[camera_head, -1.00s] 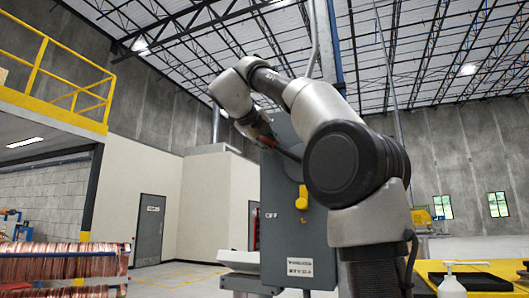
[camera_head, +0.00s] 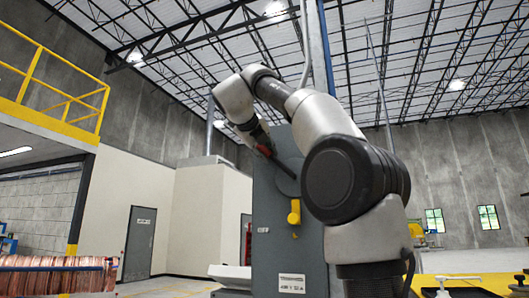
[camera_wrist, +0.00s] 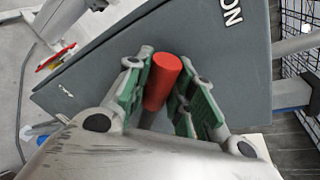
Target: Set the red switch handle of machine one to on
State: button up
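The grey switch box of machine one (camera_head: 272,262) stands in the middle of the head view, with an OFF label low on its left side. Its red switch handle (camera_head: 265,150) is at the end of a dark lever that points up and left. In the wrist view the red handle (camera_wrist: 163,82) stands between the green-padded fingers of my gripper (camera_wrist: 167,72), with a pad against each side. Part of an ON label (camera_wrist: 233,12) shows on the box at the top. In the head view my gripper (camera_head: 258,140) is at the handle, its fingers mostly hidden.
A yellow latch (camera_head: 294,212) sticks out of the box front below the lever. Copper tubes (camera_head: 55,277) lie at the lower left. A yellow-topped table (camera_head: 468,280) is at the lower right. My arm covers the box's right side.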

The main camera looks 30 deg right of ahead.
jog(key=shift+o, duration=1.4)
jog(key=v, duration=1.2)
